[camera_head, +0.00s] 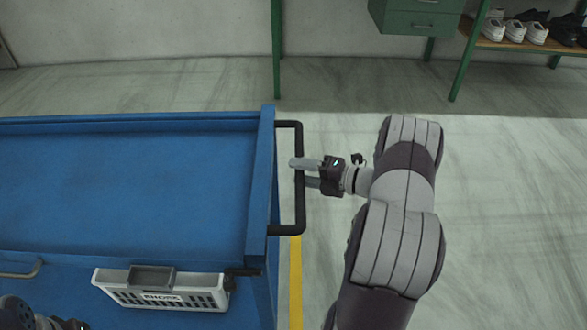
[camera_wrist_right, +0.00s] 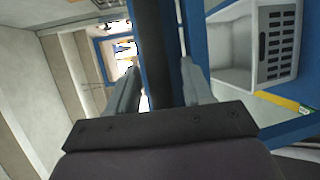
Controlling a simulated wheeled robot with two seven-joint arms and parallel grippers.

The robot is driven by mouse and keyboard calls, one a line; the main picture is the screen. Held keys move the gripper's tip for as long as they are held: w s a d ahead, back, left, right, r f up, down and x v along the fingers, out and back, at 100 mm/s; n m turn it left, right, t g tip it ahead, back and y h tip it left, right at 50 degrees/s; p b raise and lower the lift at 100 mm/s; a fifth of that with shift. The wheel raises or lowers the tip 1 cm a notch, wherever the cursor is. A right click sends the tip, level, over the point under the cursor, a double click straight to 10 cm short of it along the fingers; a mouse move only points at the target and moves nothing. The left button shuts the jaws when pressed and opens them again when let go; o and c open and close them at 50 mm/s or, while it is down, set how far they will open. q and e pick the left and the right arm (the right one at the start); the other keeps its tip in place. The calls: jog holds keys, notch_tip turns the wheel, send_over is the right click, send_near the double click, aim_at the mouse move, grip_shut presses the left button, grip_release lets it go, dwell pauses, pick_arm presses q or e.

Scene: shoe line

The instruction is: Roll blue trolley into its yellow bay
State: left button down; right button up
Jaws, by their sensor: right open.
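The blue trolley (camera_head: 120,185) fills the left of the head view, its flat top bare. Its black handle (camera_head: 300,205) sticks out at the right end. My right gripper (camera_head: 305,173) is open at the handle, its fingers on either side of the bar. In the right wrist view the dark handle bar (camera_wrist_right: 152,50) runs between the two grey fingers (camera_wrist_right: 160,85); contact cannot be told. A yellow floor line (camera_head: 295,285) runs beside the trolley's right end, partly hidden by it. Part of my left arm shows at the bottom left, its fingertips out of frame.
A white basket (camera_head: 160,297) hangs on the trolley's near side; it also shows in the right wrist view (camera_wrist_right: 235,50). A green drawer unit (camera_head: 420,17) and a shelf with shoes (camera_head: 525,45) stand at the back. The floor at right is clear.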

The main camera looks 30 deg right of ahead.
jog(key=p+v, duration=0.1)
jog(key=v, duration=0.9)
jog(key=shift+s, duration=0.1)
